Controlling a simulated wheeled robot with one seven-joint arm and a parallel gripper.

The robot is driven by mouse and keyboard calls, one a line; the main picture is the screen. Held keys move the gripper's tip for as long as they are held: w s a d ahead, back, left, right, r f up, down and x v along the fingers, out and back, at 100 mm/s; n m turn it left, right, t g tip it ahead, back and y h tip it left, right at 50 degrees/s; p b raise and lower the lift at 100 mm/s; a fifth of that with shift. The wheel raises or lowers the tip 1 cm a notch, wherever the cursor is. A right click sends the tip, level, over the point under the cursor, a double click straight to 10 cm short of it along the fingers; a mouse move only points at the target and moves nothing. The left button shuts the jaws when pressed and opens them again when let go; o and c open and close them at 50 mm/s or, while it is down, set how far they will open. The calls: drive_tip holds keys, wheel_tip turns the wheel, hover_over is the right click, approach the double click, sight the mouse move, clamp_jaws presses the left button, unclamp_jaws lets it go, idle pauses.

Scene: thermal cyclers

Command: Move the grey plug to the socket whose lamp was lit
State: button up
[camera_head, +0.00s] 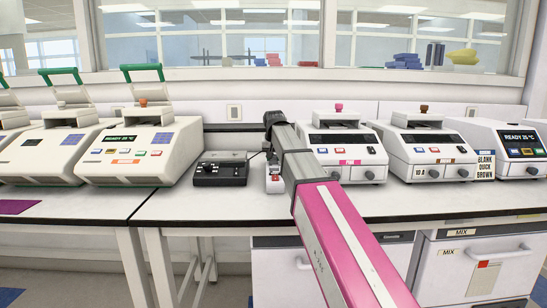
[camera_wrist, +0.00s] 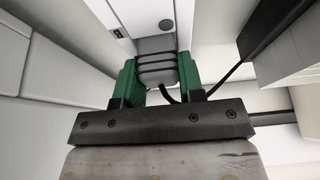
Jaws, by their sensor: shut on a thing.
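My gripper (camera_wrist: 157,78) has green fingers shut on the grey plug (camera_wrist: 156,68), a ribbed grey body with a black cord bending away from it. In the wrist view a grey surface with a round mark (camera_wrist: 164,26) lies just beyond the plug; I cannot tell whether the plug touches it. In the head view my pink and grey arm reaches over the bench to the back, and its dark end hides the fingers and plug. A small white unit with a red switch (camera_head: 275,179) stands beside the arm. No lit lamp can be made out.
A black control box (camera_head: 220,170) stands left of the arm. White thermal cyclers stand at left (camera_head: 132,160) and right (camera_head: 345,148), close to the arm. A wall outlet (camera_head: 234,113) is behind. The front bench strip (camera_head: 200,205) is clear.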

drive_tip(key=shift+f, duration=0.15)
drive_tip(key=o, duration=0.9)
drive_tip(key=v, duration=1.2)
drive_tip(key=shift+r, duration=0.25)
